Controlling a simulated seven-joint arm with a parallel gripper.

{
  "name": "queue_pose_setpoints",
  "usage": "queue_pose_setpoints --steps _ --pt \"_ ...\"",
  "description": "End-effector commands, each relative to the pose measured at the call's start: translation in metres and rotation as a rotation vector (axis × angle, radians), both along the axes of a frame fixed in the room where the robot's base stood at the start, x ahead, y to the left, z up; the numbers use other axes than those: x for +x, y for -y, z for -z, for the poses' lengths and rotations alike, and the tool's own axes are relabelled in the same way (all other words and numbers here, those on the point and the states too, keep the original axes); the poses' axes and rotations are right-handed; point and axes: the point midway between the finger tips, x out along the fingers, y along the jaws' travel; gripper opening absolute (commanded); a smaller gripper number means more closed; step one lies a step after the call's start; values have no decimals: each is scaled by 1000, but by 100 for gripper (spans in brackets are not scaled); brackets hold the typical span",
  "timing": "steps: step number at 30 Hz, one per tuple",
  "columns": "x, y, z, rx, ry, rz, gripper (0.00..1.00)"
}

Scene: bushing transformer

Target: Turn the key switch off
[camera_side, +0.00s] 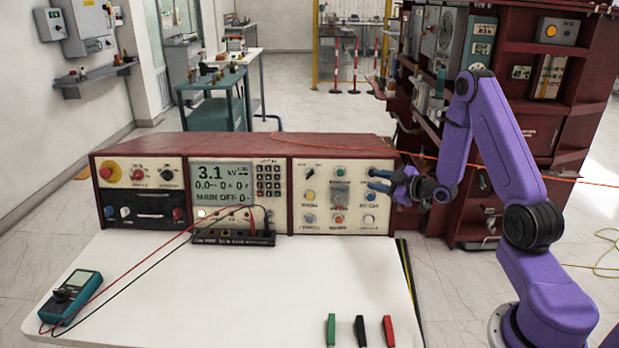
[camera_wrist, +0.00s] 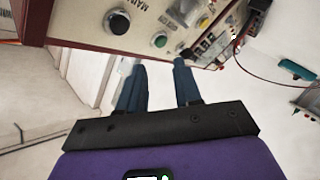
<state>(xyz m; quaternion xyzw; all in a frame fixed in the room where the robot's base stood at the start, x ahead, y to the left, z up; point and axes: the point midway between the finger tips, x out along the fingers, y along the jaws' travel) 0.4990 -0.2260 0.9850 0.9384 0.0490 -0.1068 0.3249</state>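I cannot tell for sure which control is the key switch. A small dark switch (camera_side: 310,171) sits at the top left of the console's right panel, too small to make out a key. In the wrist view, a black round knob (camera_wrist: 117,21) with a metal ring sits near the panel edge, with a green button (camera_wrist: 160,41) beside it. My gripper (camera_side: 371,180) is in front of the right panel's upper right, partly covering the controls there. Its blue fingers are apart and empty in the wrist view (camera_wrist: 159,66); nothing is between them.
The console (camera_side: 235,142) stands at the back of a white table (camera_side: 250,290). A multimeter (camera_side: 73,295) lies at left with red and black leads. Green, black and red clips (camera_side: 360,330) lie at the front. A dark red shelf (camera_side: 500,125) stands behind my arm. Mid-table is clear.

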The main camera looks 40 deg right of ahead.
Motion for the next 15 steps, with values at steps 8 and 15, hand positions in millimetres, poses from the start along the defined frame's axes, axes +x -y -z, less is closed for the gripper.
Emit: queue_pose_setpoints --steps 8,15 --pt "53 -33 -12 250 38 233 33" --pt "85 -81 -25 590 144 499 33"
